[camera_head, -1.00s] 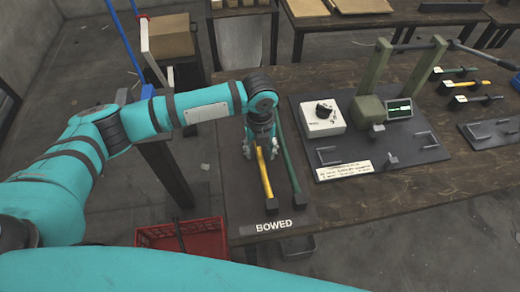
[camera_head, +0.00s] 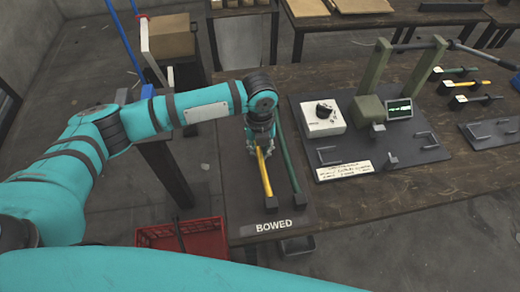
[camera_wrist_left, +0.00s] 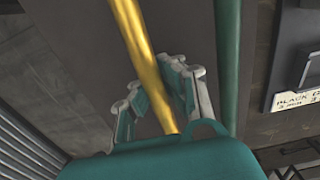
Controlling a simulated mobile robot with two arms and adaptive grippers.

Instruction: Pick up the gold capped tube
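The gold tube (camera_head: 265,178) lies on the dark board marked BOWED (camera_head: 297,222), with a dark block at its near end. It also shows in the left wrist view (camera_wrist_left: 143,50), running between my fingers. The far end of the tube is hidden by the gripper. My right gripper is in neither view.
A green tube (camera_head: 289,165) lies close to the right of the gold one. A press fixture (camera_head: 375,110) with a white box (camera_head: 322,118) stands to the right. Shorter coloured pieces (camera_head: 473,84) lie farther right. A red crate (camera_head: 190,240) is below the table's left edge.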

